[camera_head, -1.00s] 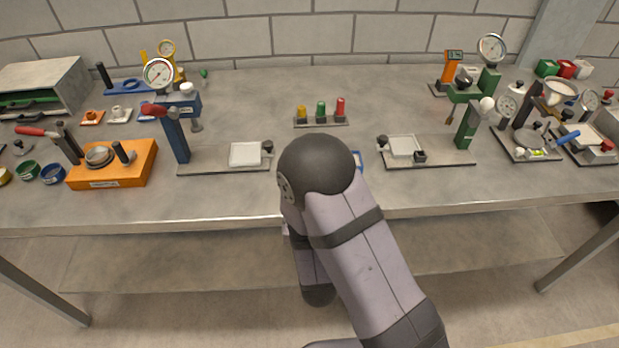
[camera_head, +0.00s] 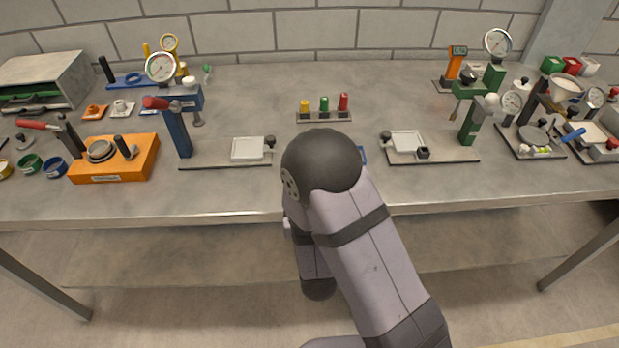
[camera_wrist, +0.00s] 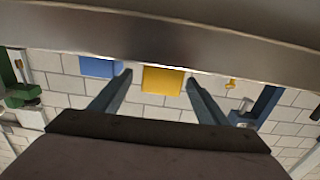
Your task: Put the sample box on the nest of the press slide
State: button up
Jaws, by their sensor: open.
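In the wrist view a yellow box-like block (camera_wrist: 163,79) shows between my open fingers, with a blue one (camera_wrist: 100,67) left of them; I cannot tell which is the sample box. My gripper (camera_wrist: 158,79) is open and empty, apart from both as far as I can tell. In the head view my arm hides the gripper and the yellow block; a sliver of blue (camera_head: 363,154) shows beside the arm. The blue press (camera_head: 179,133) has a pale square nest (camera_head: 248,149) on its slide. The green press (camera_head: 473,122) has a similar nest (camera_head: 407,142). Both nests look empty.
The table's front edge (camera_wrist: 200,48) crosses the wrist view above the fingers. A rack (camera_head: 323,117) with yellow, green and red pieces stands behind my arm. An orange fixture (camera_head: 140,164) is at left, gauges and dishes at right.

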jog(key=b, duration=0.2)
jog(key=w+b, duration=0.1)
jog(key=b, duration=0.2)
jog(key=shift+w+a+f+h+b, duration=0.1)
jog(key=shift+w+f+h+b, duration=0.2)
jog(key=shift+f+b, duration=0.1)
jog(key=b, duration=0.3)
jog(key=shift+w+r+b, duration=0.1)
jog(key=shift+b, duration=0.2)
jog(key=b, duration=0.4)
jog(key=shift+s+a+r+b, duration=0.15)
jog(key=shift+s+b, duration=0.1)
jog(key=shift+b, duration=0.55)
jog(key=shift+s+r+b, duration=0.15)
jog(key=shift+s+b, duration=0.2)
jog(key=shift+b, duration=0.9)
jog(key=shift+s+a+r+y+b, duration=0.1)
jog(key=shift+s+r+y+b, duration=0.25)
jog(key=shift+y+b, duration=0.25)
jog(key=shift+w+p, duration=0.1)
jog(key=shift+p, duration=0.35)
jog(key=w+p, duration=0.1)
jog(key=p, duration=0.2)
jog(key=shift+r+h, duration=0.25)
jog(key=shift+h, duration=0.05)
jog(key=p, duration=0.3)
jog(key=shift+w, duration=0.3)
